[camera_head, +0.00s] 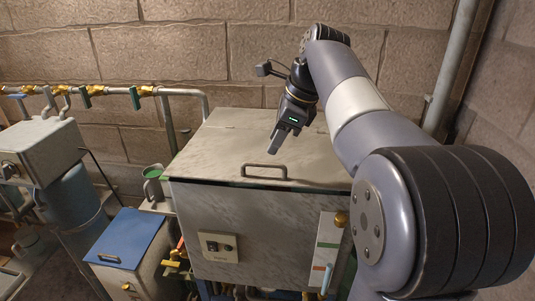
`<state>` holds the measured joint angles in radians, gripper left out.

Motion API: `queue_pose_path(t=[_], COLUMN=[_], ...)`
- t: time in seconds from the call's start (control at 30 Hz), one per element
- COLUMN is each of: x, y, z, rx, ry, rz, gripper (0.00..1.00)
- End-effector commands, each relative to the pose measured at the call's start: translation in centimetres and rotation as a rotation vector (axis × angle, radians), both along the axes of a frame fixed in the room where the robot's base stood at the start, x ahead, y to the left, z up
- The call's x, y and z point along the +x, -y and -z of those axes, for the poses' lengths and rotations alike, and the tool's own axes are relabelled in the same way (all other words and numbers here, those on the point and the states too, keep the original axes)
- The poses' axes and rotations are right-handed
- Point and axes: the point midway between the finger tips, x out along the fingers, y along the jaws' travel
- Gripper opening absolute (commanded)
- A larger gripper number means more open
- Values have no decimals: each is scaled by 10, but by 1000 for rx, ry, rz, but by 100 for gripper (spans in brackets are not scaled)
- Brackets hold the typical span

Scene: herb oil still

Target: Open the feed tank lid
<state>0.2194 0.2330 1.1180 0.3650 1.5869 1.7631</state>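A large grey metal tank (205,208) stands in the middle, with a broad flat lid (225,145) lying shut on top. A dark bar handle (263,176) sits near the lid's front edge. No label naming the feed tank can be read. My gripper (277,151) hangs above the lid, behind and slightly right of the handle in the picture, apart from it. Its fingers point down and are small in view; nothing shows between them, and I cannot tell how far apart they are. My arm covers the lid's right part.
A smaller box with a blue lid (130,235) stands lower left. Pipes with brass valves (90,91) run along the block wall. A panel with a blue lever (328,272) is at the tank's front right.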

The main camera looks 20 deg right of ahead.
Motion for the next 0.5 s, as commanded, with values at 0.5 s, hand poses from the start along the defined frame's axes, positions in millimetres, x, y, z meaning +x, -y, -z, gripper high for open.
queue_pose_path(t=[0.5], x=[16], y=[-18], z=[55], rx=[-1], ry=[0], rz=[-2], gripper=[33])
